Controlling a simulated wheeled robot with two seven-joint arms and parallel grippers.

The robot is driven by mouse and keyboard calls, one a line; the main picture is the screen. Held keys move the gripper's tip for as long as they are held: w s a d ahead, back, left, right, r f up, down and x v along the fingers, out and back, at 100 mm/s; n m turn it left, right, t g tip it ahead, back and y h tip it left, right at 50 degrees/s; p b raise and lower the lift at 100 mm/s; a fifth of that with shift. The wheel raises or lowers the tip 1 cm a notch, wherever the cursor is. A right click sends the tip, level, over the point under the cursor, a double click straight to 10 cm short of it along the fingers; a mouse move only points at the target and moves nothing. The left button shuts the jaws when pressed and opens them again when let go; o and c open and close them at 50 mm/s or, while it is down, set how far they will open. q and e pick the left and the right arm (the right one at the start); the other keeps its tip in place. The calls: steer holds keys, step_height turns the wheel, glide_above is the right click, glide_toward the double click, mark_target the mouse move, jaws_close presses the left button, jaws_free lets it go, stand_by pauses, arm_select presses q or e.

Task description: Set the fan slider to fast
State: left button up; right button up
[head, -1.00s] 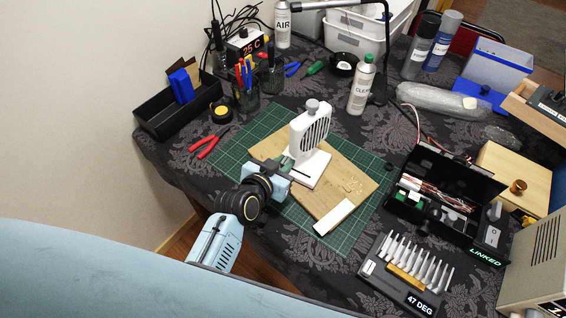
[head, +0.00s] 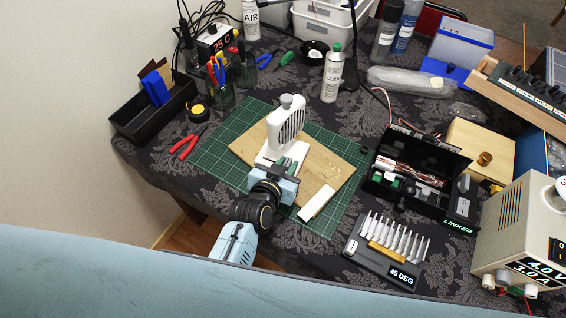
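The white desk fan (head: 287,122) stands upright on a wooden board, its grille facing right and a grey knob on top. Its flat white base (head: 267,158) extends toward my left gripper (head: 284,166). The gripper comes in from the lower left, with its fingertips at the front part of the base. A small green part shows between or beside the fingers; I cannot tell whether it is the slider or part of the gripper. The fingers' gap and any contact are too small to make out. The slider's setting is not readable. My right gripper is out of view.
The wooden board (head: 328,172) lies on a green cutting mat (head: 217,148), with a white strip (head: 317,204) at its front. A black toolbox (head: 418,168) and a rack of bits (head: 387,250) stand to the right. Red pliers (head: 188,143) lie left.

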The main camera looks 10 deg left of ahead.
arm_select(q)
steer(key=o, duration=0.3)
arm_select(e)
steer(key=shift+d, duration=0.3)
arm_select(q)
steer(key=shift+p+v, duration=1.25)
steer(key=shift+v, duration=5.45)
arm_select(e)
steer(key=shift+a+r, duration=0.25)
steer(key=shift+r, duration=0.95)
